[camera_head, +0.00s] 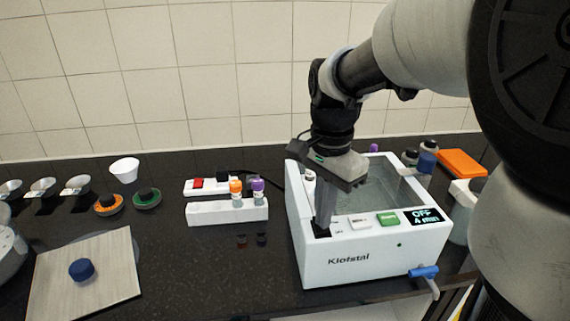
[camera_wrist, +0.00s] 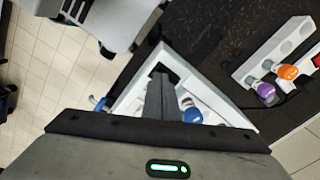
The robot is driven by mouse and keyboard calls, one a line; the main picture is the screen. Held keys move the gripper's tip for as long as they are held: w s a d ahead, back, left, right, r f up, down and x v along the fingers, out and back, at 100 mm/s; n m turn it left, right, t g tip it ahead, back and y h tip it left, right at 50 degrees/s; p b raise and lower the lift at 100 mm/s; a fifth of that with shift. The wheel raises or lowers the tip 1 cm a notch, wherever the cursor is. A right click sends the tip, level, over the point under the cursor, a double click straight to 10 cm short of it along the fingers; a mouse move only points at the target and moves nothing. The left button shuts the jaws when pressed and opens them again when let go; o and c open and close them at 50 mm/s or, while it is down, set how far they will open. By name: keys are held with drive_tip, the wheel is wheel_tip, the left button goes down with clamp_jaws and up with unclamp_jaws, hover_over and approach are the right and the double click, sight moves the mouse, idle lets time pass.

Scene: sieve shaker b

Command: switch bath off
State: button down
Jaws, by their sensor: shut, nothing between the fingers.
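The bath is a white box (camera_head: 350,262) marked "Klotstal" at centre right in the head view; its white rim (camera_wrist: 135,95) also shows in the wrist view. Its black display (camera_head: 425,217) reads OFF in green, with a minutes line below. A green button (camera_head: 388,219) and a white button (camera_head: 360,221) sit left of the display. My gripper (camera_head: 323,228) is shut and empty, pointing down at the bath's front left corner. A dark switch-like patch (camera_wrist: 160,70) lies at its fingertips and is partly hidden. I cannot tell whether they touch.
A blue-handled tap (camera_head: 424,272) sticks out at the bath's front right. A white rack (camera_head: 227,211) with capped tubes and a power strip (camera_head: 207,187) stand to the left. An orange box (camera_head: 462,163) lies behind right.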

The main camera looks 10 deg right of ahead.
wheel_tip(320, 180, up, 6)
drive_tip(key=p, duration=0.4)
drive_tip(key=shift+r+p, duration=0.15)
drive_tip(key=shift+p, duration=0.2)
drive_tip(key=s+r+n+t+p, duration=0.4)
drive_tip(key=s+r+n, duration=0.3)
drive_tip(key=s+n, duration=0.4)
drive_tip(key=shift+s+r+n+t, duration=0.25)
drive_tip(key=shift+n+t, duration=0.25)
drive_tip(key=shift+t, duration=0.3)
